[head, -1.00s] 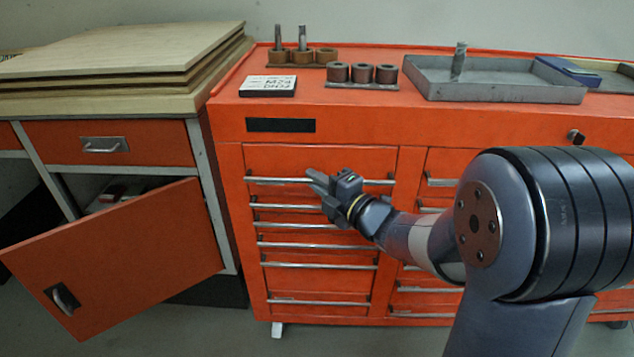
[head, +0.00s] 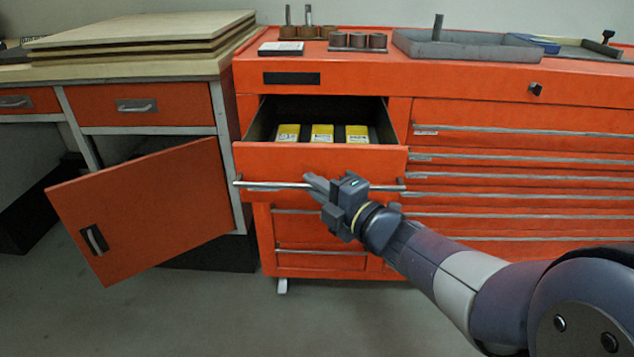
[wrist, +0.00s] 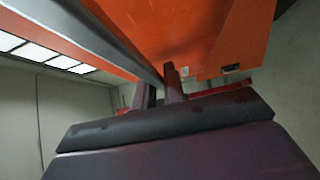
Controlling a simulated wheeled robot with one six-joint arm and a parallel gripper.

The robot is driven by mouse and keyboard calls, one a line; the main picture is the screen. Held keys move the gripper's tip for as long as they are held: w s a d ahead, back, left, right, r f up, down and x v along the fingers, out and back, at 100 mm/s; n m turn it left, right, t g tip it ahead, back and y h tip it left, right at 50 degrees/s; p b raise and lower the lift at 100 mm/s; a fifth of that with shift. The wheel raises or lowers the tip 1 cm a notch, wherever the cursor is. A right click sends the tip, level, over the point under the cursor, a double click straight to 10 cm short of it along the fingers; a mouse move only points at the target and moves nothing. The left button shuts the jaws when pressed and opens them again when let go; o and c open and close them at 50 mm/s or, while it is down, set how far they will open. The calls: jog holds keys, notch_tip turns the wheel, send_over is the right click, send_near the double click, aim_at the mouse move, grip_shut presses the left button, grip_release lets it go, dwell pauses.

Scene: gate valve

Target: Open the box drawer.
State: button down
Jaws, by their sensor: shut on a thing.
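The box drawer (head: 290,160) is the top left drawer of the orange cabinet, and it stands pulled out. Several yellow-and-white boxes (head: 322,133) show in a row inside it. Its long metal bar handle (head: 268,185) runs across the drawer front. My gripper (head: 318,186) is at the middle of this handle, shut on it. In the wrist view the handle (wrist: 115,32) runs diagonally to the gripper's fingers (wrist: 160,94), beside the orange drawer front. The exact contact between fingers and bar is partly hidden.
An orange cupboard door (head: 150,210) hangs open at the left. The cabinet top holds metal rings (head: 357,40), a grey tray (head: 465,46) and small parts. Closed drawers (head: 520,170) are at the right. Grey floor (head: 200,310) is free in front.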

jog(key=s, duration=0.6)
jog(key=shift+s+b, duration=0.25)
jog(key=shift+b, duration=0.05)
jog(key=shift+a, duration=0.1)
jog(key=c, duration=1.5)
grip_release()
jog(key=shift+p+v, duration=1.55)
jog(key=shift+v, duration=3.85)
jog(key=shift+w, duration=0.1)
jog(key=shift+b+x, duration=1.5)
jog(key=shift+x, duration=3.85)
